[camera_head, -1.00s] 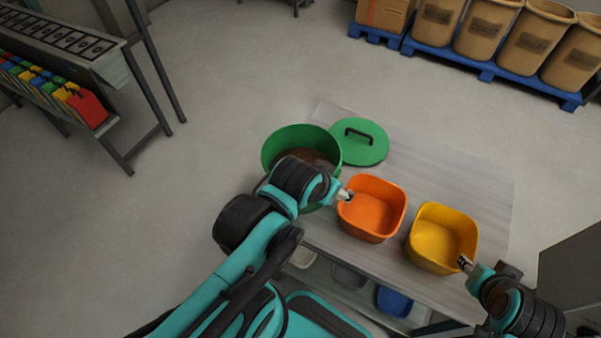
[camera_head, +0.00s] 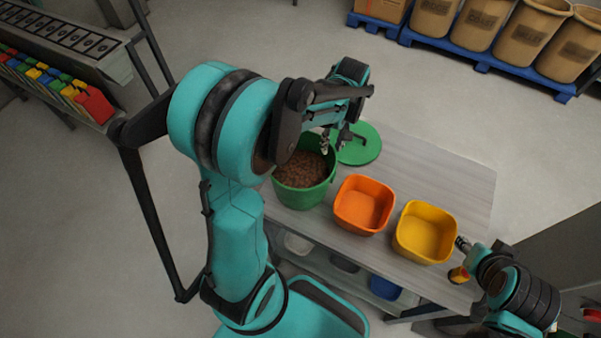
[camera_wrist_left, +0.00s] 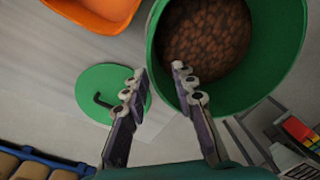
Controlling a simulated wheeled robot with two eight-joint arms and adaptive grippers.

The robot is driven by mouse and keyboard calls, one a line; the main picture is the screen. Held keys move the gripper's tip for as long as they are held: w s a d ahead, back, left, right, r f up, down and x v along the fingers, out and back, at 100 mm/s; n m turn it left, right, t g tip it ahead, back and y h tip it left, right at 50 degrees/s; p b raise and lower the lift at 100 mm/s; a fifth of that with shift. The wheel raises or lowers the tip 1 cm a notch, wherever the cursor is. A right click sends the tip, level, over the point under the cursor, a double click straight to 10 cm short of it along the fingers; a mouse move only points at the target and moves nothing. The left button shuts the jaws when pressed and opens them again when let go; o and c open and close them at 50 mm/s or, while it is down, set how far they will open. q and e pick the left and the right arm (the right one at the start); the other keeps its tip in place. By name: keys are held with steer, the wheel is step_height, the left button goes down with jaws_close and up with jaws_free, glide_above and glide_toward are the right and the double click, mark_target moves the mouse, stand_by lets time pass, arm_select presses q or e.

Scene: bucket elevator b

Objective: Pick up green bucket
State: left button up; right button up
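The green bucket (camera_head: 303,192) stands upright at the left end of the table and holds brown pellets. In the left wrist view the bucket (camera_wrist_left: 241,98) fills the upper right. My left gripper (camera_head: 333,143) is over the bucket's far right rim. Its fingers are spread apart with nothing held; in the left wrist view the gripper (camera_wrist_left: 160,78) has one finger over the bucket's inside and one outside the rim. I cannot tell if they touch it. My right gripper (camera_head: 462,244) is beside the yellow tub, its fingers too small to judge.
A green lid (camera_head: 360,146) with a dark handle lies behind the bucket. An orange tub (camera_head: 363,205) and a yellow tub (camera_head: 426,233) stand to the right on the table (camera_head: 440,180). A small yellow-red object (camera_head: 458,275) is near the right gripper. The table's back right is clear.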

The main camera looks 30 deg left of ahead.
mark_target(329, 162)
arm_select(q)
step_height(329, 162, down, 8)
steer(key=shift+w+a+r+b, duration=0.1)
steer(key=shift+r+b, duration=0.15)
steer(key=shift+b, duration=0.6)
jaws_close()
steer(key=shift+r, duration=0.1)
